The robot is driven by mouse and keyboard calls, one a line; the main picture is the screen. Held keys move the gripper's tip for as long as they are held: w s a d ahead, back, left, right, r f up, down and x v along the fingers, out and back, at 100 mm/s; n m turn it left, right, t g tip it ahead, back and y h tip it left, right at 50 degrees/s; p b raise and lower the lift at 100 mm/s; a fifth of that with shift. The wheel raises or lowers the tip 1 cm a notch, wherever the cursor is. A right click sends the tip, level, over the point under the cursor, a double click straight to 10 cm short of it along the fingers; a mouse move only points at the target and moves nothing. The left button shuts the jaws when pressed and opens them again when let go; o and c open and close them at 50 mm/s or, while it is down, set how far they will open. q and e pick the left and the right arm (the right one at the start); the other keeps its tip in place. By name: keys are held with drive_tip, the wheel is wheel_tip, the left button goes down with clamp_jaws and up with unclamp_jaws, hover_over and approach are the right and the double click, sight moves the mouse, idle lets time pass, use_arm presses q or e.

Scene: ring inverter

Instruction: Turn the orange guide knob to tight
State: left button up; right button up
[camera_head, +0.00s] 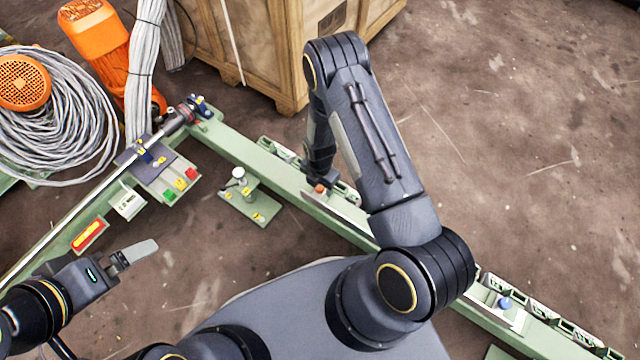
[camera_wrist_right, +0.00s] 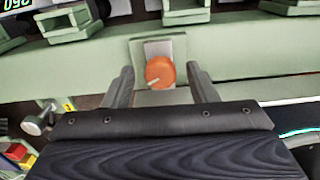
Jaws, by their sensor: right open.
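The orange guide knob (camera_wrist_right: 160,70) sits on a pale plate on the green rail, with a small white mark at its lower left edge. In the head view the knob (camera_head: 319,188) shows just below my right gripper (camera_head: 318,178). In the right wrist view my right gripper (camera_wrist_right: 159,74) is open, with one finger on each side of the knob and a visible gap on both sides. Whether the fingertips are level with the knob is hard to tell. My left gripper (camera_head: 136,254) is at lower left, away from the knob; its finger opening is unclear.
The green rail (camera_head: 245,155) runs diagonally across the floor, with a blue knob (camera_head: 504,303) at its lower right. A small green stand (camera_head: 250,208) and a box with coloured buttons (camera_head: 180,180) lie left. A wooden crate (camera_head: 285,70) stands behind.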

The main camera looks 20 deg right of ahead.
drive_tip(key=shift+c, duration=0.4)
drive_tip(key=c, duration=0.9)
drive_tip(key=shift+m, duration=0.3)
drive_tip(key=m+b, duration=0.1)
drive_tip(key=m, duration=0.3)
drive_tip(key=shift+m, duration=0.3)
drive_tip(key=m+b, duration=0.1)
drive_tip(key=m, duration=0.9)
drive_tip(key=shift+s+m, duration=0.1)
drive_tip(key=shift+m, duration=0.3)
drive_tip(key=m, duration=0.4)
drive_tip(key=shift+m+b, duration=0.35)
drive_tip(key=shift+m, duration=0.05)
